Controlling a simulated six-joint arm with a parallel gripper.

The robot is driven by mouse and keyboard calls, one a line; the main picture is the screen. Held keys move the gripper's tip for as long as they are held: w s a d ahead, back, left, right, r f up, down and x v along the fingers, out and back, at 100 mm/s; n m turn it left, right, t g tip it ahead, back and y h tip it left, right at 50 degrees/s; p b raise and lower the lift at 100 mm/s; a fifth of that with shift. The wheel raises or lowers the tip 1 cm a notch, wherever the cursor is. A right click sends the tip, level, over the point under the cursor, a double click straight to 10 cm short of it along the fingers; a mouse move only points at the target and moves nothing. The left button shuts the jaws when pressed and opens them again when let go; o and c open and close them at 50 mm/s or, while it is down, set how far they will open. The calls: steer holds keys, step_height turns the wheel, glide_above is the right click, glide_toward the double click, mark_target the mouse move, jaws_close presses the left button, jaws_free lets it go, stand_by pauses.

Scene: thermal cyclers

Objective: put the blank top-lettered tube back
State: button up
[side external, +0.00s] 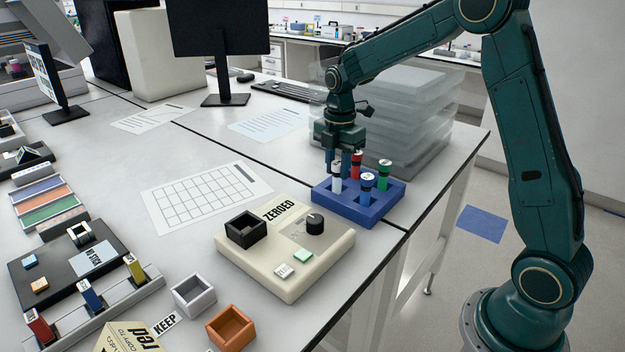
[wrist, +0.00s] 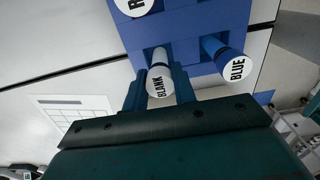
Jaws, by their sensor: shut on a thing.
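The white tube with BLANK on its cap (wrist: 160,82) is between the fingers of my gripper (wrist: 160,92) in the wrist view. In the side view my gripper (side external: 345,160) is shut on this pale tube (side external: 337,178) at the blue rack (side external: 385,210). The tube is upright over or in the rack's left front; its lower end is hard to make out. A blue tube (side external: 366,188), lettered BLUE on its cap in the wrist view (wrist: 232,68), stands beside it. A red tube (side external: 357,165) and a green tube (side external: 384,175) stand in the rack behind.
A cream device marked ZEROED (side external: 270,275), with a black square well (side external: 246,229) and a dark knob (side external: 315,223), stands left of the rack. Clear stacked trays (side external: 415,105) stand behind my gripper. A grid sheet (side external: 200,197) lies flat at the left.

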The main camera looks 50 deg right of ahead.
steer(key=shift+f, duration=0.2)
steer(key=o, duration=1.1)
steer(key=shift+c, duration=0.2)
steer(key=shift+r, duration=0.1)
step_height(320, 180, up, 12)
stand_by(0.5)
